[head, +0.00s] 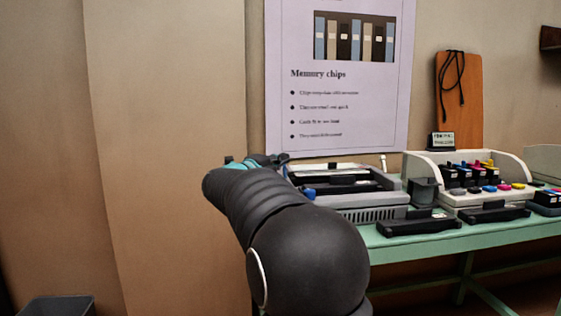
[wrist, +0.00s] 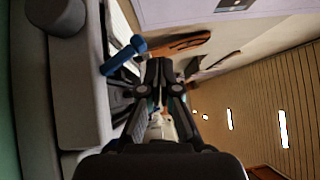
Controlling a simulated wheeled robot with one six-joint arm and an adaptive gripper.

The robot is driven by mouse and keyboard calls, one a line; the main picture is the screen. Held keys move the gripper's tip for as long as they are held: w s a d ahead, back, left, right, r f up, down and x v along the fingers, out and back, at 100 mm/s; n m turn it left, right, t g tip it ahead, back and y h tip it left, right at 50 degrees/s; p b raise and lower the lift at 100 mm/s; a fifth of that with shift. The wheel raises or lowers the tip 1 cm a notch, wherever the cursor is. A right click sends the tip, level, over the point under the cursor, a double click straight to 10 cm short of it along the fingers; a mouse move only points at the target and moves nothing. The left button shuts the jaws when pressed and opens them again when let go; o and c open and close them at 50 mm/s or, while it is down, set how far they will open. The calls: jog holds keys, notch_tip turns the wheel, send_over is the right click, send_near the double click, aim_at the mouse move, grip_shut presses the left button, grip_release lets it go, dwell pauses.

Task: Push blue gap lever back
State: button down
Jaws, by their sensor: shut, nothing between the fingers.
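The blue lever (wrist: 124,56) shows in the wrist view as a short bar with a rounded end, just left of my fingertips. My gripper (wrist: 159,64) is shut and empty, with its fingertips close beside the lever; I cannot tell whether they touch. In the head view a small blue part (head: 309,192), likely this lever, sits at the left front of a grey printer-like machine (head: 372,200) with an open top. My arm hides the machine's left side and most of my gripper there.
The machine stands on a green table (head: 425,238). To its right are a black cartridge (head: 418,224) and a white carriage unit (head: 480,196) with coloured parts. A Memory chips poster (head: 340,110) hangs on the wall behind. Bare wall lies to the left.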

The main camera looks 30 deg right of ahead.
jog(key=s+a+r, duration=0.5)
jog(key=s+a, duration=0.1)
jog(key=a, duration=0.4)
jog(key=shift+s+r, duration=0.25)
jog(key=shift+w, duration=0.1)
